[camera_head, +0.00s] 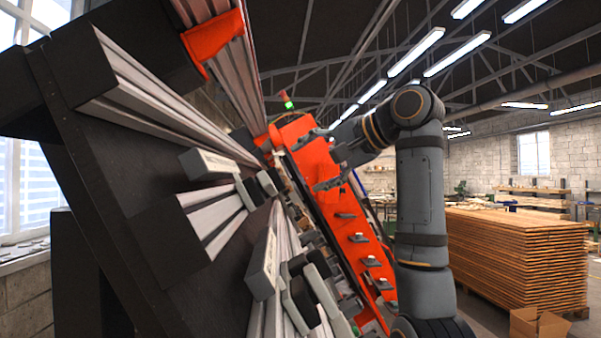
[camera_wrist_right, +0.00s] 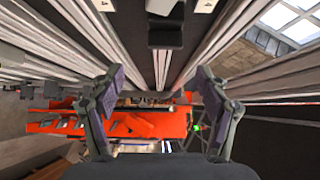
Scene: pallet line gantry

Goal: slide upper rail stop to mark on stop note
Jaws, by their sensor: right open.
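Two stops with pale grey blocks and dark round parts sit on the aluminium rails in the head view. The higher one (camera_head: 207,164) is left of centre, and the lower one (camera_head: 263,264) is nearer me. I cannot tell surely which is the upper rail stop. My right gripper (camera_head: 326,162) is beyond them, to the right of the rails. In the right wrist view it is open (camera_wrist_right: 158,82), with nothing between its fingers. A dark block (camera_wrist_right: 165,35) on a rail lies ahead of the gap, apart from the fingers. No readable stop note shows.
Aluminium rails (camera_head: 150,105) run from a dark frame at left. White labels (camera_wrist_right: 160,5) are cut by the wrist view's top edge. An orange machine part (camera_head: 345,220) stands behind the rails. Stacked boards (camera_head: 515,258) stand at right. The left gripper does not show.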

